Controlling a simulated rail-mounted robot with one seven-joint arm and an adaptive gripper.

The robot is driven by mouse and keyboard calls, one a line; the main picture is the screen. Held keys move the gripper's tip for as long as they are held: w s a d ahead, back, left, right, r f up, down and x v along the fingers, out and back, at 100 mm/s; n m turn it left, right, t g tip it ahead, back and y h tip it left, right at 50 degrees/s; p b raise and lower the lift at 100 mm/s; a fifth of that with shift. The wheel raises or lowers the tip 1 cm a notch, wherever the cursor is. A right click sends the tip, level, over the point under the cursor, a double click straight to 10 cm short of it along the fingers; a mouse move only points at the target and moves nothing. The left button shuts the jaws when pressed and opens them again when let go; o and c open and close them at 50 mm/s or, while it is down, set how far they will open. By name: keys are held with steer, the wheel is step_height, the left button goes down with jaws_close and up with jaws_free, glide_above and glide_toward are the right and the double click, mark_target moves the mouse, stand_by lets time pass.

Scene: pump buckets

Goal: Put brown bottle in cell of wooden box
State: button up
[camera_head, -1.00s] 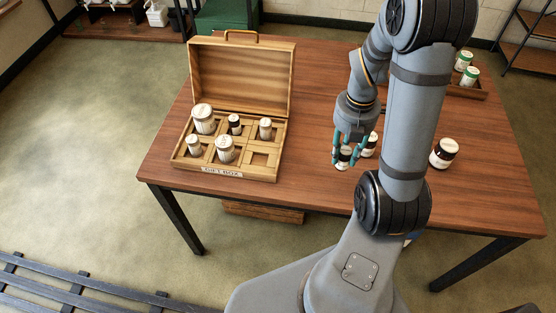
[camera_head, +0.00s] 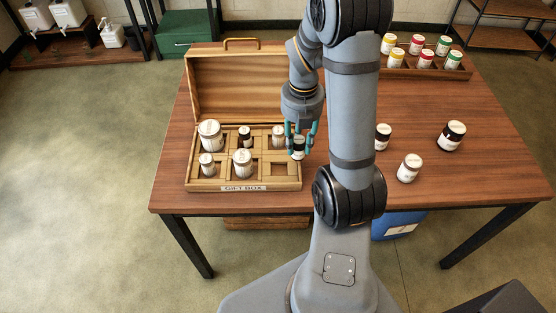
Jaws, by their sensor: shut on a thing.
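The open wooden box (camera_head: 190,183), marked GIFT BOX, stands at the left of the table with its lid raised. Bottles and jars fill its back row and the left and middle front cells. The front right cell (camera_head: 281,170) is empty. My gripper (camera_head: 300,150) is shut on a small dark brown bottle (camera_head: 298,153) with a pale label, held roughly upright. The bottle appears at the box's right edge, just right of and behind the empty cell. Its height above the box is hard to tell, and the teal fingers partly hide it.
A tray (camera_head: 425,72) of coloured-lid jars sits at the back right.

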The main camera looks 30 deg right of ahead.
steer(key=shift+w+a+f, duration=0.4)
steer(key=shift+a+f, duration=0.4)
steer(key=shift+f, duration=0.4)
steer(key=shift+w+a+f, duration=0.45)
steer(key=shift+a+f, duration=0.3)
steer(key=shift+f, duration=0.4)
steer(key=shift+w+a+f, duration=0.4)
steer(key=shift+a+f, duration=0.4)
steer(key=shift+f, duration=0.4)
steer(key=shift+f+b, duration=0.2)
steer(key=shift+b, duration=0.1)
steer(key=o, duration=1.2)
steer(key=shift+r, duration=0.1)
